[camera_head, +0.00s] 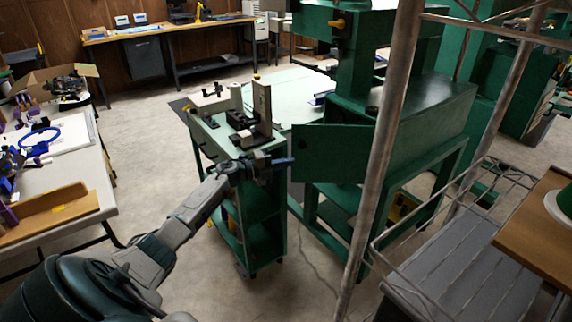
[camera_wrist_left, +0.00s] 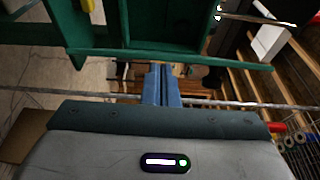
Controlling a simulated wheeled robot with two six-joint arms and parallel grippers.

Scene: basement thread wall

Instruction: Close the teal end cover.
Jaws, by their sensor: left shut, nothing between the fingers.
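The teal end cover (camera_head: 330,153) is a flat panel that stands open, swung out to the left from the end of the green machine (camera_head: 425,125). My left gripper (camera_head: 289,162) is at the cover's free left edge, its blue fingers pointing right. I cannot tell whether they touch the cover. In the left wrist view the fingers (camera_wrist_left: 162,85) are together and empty, just below a green horizontal edge (camera_wrist_left: 170,58); I cannot tell whether that edge belongs to the cover. My right gripper is not in view.
A green cart (camera_head: 245,205) carrying fixtures stands behind and beside my left gripper. A grey metal post (camera_head: 385,150) crosses in front of the machine. A wire rack with a grey slatted shelf (camera_head: 465,270) is at the lower right. A white-topped table (camera_head: 85,180) stands left; the floor between is clear.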

